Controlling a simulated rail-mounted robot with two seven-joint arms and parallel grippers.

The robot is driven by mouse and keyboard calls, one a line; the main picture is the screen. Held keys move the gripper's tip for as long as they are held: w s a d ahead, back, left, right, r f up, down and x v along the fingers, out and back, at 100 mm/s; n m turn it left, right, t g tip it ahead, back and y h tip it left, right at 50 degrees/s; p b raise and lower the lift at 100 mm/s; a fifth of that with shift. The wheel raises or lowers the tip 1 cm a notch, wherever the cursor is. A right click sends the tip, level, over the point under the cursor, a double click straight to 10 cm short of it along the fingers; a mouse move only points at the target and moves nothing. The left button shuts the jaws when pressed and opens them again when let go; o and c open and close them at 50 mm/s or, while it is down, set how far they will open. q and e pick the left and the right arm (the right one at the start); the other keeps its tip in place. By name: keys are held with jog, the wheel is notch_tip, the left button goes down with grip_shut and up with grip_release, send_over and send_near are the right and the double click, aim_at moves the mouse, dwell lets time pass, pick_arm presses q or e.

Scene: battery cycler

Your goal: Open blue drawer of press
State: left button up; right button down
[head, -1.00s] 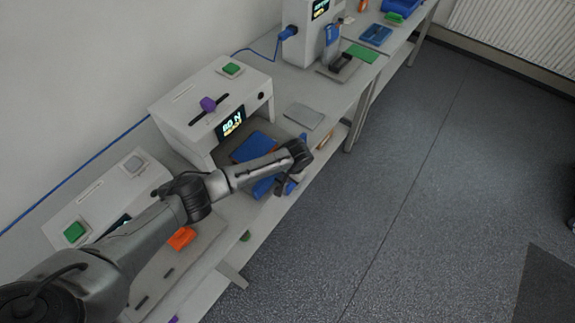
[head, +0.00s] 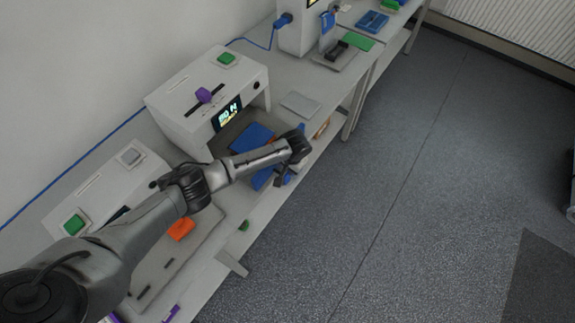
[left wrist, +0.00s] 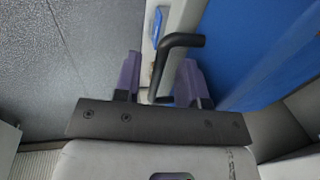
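The press (head: 190,108) is a white box with a lit display, at the left of the head view. Its blue drawer (head: 251,138) shows at the open front, partly hidden behind my left arm. My left gripper (head: 283,178) is at the drawer's front side, pointing down, small in this view. In the left wrist view, its two purple fingers (left wrist: 160,68) are apart. A black bent handle (left wrist: 183,40) stands between and beyond them, without clear contact on both sides. The blue drawer surface (left wrist: 260,50) fills the right of that view. My right gripper is not in view.
A white device with a green button (head: 75,224) and an orange piece (head: 181,229) are on the bench to the left. A grey plate (head: 300,105) lies right of the press. Another machine (head: 298,35) stands farther back. The floor right of the bench is clear.

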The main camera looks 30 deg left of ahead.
pick_arm(q)
notch_tip(320, 180, up, 14)
jog(key=d, duration=0.2)
jog(key=shift+d+f+p, duration=0.2)
jog(key=shift+d+p, duration=0.15)
jog(key=shift+p, duration=0.1)
dwell(0.5)
